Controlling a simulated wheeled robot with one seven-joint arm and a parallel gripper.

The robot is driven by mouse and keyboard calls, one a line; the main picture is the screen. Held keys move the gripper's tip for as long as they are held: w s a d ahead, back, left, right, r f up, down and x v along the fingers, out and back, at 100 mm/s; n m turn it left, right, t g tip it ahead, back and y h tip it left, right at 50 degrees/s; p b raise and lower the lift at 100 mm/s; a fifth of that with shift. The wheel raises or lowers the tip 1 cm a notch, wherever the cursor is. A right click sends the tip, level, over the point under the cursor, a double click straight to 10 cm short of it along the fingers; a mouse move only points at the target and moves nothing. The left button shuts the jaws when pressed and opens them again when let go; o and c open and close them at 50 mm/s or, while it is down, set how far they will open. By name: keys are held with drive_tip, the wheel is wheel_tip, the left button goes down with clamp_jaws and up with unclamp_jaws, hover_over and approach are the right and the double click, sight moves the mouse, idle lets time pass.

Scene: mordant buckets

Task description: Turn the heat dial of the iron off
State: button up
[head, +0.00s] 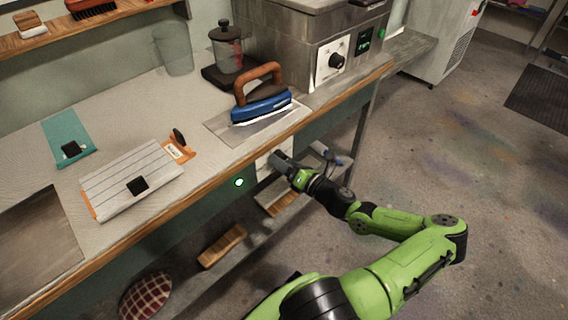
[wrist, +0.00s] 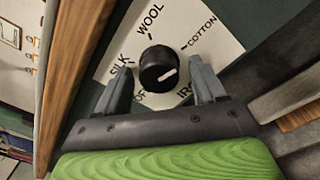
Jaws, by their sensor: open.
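The heat dial (wrist: 158,68) is a round black knob with a white mark on its lower right side. It sits on a white panel (wrist: 112,62) lettered SILK, WOOL and COTTON, with OFF and IRON partly hidden by my gripper. I cannot tell for sure which label the mark points at. My gripper (wrist: 160,72) is open, with one finger on each side of the dial and no clear contact. In the head view my gripper (head: 280,160) is at the bench front, covering the dial. The blue iron (head: 262,108) with a brown handle stands above on a metal plate.
The wooden bench edge (head: 215,180) runs just above my gripper. A lit green light (head: 239,182) is on the bench front to the left. A lower shelf holds a wooden brush (head: 222,246) and a checked cushion (head: 146,296).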

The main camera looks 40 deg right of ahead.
drive_tip(key=shift+c, duration=0.5)
drive_tip(key=c, duration=1)
drive_tip(key=shift+o, duration=0.2)
